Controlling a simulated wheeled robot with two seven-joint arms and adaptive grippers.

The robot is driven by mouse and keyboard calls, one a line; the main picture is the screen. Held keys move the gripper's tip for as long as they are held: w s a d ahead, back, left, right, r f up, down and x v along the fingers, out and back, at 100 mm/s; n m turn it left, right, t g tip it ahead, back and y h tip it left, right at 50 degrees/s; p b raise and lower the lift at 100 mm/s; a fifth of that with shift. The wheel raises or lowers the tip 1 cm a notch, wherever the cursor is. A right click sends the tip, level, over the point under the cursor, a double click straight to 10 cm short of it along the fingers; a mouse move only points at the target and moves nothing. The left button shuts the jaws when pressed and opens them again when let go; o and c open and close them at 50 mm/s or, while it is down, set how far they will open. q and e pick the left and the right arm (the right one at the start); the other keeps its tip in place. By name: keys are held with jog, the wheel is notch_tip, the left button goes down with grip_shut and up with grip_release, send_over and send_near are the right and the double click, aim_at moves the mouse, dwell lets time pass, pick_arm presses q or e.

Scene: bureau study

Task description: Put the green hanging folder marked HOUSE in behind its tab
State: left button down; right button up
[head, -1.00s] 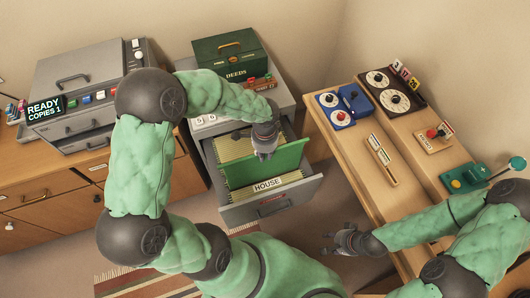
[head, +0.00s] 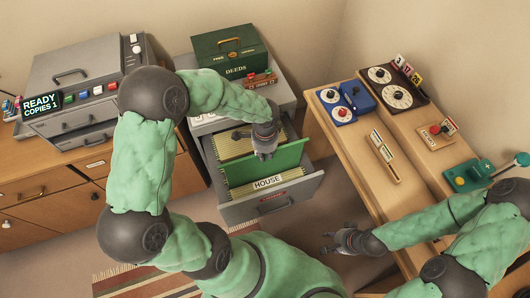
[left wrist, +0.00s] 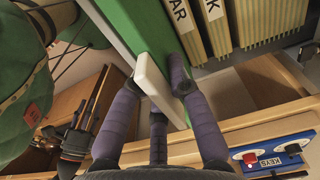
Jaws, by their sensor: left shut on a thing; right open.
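The green hanging folder (head: 290,157) stands upright at the open file drawer (head: 304,190), in front of the cream folders (head: 232,146). My left gripper (head: 264,154) is shut on its upper edge. The left wrist view shows the purple fingers (left wrist: 158,84) on either side of the green panel (left wrist: 148,30) and a white strip. The white tab marked HOUSE (head: 268,183) is nearer the drawer front than the folder. The folder's lower edge is hidden, so I cannot tell how deep it sits. My right gripper (head: 338,242) is open and empty, right of the drawer.
A green DEEDS box (head: 230,57) stands on the cabinet top. A grey copier (head: 82,75) is on the left sideboard. The desk on the right (head: 345,135) holds a blue dial device (head: 341,113) and other dials. The floor in front of the drawer is mostly clear.

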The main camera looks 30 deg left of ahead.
pick_arm(q)
jog(key=shift+f+b, duration=4.4)
jog(key=shift+f, duration=1.45)
jog(key=shift+f+b, duration=0.9)
jog(key=shift+f, duration=1.4)
jog(key=c, duration=1.1)
grip_release()
jog(key=shift+r, duration=0.1)
notch_tip(320, 180, up, 12)
jog(key=shift+f, duration=0.1)
